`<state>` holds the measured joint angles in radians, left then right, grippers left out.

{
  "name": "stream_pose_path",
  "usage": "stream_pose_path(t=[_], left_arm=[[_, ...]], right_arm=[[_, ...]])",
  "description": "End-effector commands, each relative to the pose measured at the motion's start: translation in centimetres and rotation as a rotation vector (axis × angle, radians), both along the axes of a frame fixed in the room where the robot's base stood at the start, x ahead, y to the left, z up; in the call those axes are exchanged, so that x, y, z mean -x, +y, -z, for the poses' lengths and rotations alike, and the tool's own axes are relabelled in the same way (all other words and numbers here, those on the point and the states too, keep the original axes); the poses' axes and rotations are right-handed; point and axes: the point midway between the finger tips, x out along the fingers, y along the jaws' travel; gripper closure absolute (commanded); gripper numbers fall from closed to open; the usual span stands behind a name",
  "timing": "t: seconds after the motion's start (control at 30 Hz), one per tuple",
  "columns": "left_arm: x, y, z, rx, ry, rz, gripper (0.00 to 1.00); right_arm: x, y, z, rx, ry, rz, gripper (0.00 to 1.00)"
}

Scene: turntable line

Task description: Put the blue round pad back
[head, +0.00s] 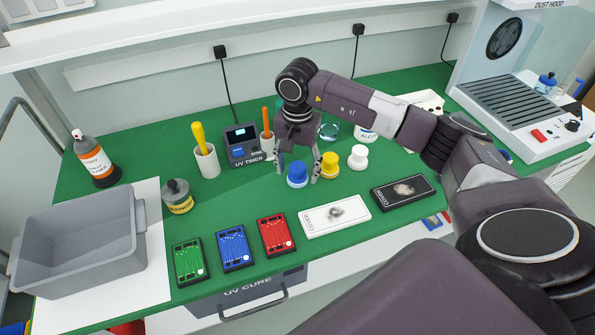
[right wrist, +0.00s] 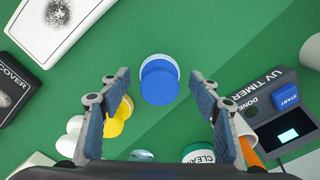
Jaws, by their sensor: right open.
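The blue round pad (head: 297,174) stands on the green mat, with a blue top over a paler base. In the right wrist view the blue round pad (right wrist: 160,84) lies in the gap between the fingertips, beyond them. My right gripper (head: 298,168) is open, pointing down over the pad, with a finger on each side. In the right wrist view my right gripper (right wrist: 160,78) shows no visible contact with the pad. My left gripper is not in view.
A yellow round pad (head: 329,161) and a white one (head: 358,157) stand close to the right. The UV timer (head: 243,145) is behind left. White (head: 335,216) and black (head: 403,192) covers and coloured boards lie in front. A grey bin (head: 82,238) stands left.

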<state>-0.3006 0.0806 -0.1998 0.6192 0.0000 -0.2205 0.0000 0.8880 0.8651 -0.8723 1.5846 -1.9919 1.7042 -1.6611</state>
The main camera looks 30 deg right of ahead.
Motion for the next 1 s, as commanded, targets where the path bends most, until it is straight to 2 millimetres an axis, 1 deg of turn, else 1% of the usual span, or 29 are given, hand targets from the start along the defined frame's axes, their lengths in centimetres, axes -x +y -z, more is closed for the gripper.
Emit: stream_pose_path(t=[0.03,0.3,0.4,0.5,0.6,0.7,1.0], left_arm=[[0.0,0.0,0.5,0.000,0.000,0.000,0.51],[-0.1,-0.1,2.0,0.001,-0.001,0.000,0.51],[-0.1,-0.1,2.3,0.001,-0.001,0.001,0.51],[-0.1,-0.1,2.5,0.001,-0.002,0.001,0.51],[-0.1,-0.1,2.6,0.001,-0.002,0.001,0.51],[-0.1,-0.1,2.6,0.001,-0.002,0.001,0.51],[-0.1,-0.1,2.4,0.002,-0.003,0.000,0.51]], right_arm=[[-0.1,-0.1,-0.8,0.002,-0.006,0.000,0.43],[-0.2,-0.1,-6.7,0.001,-0.008,0.000,0.43],[-0.1,-0.1,-8.5,0.001,-0.005,-0.001,0.43],[-0.1,-0.1,-9.8,0.000,-0.003,0.000,0.43],[0.0,-0.1,-10.6,0.000,-0.003,0.000,0.43],[0.0,-0.1,-11.0,0.002,-0.001,0.000,0.43],[0.0,-0.1,-11.1,0.001,-0.001,0.000,0.43]])
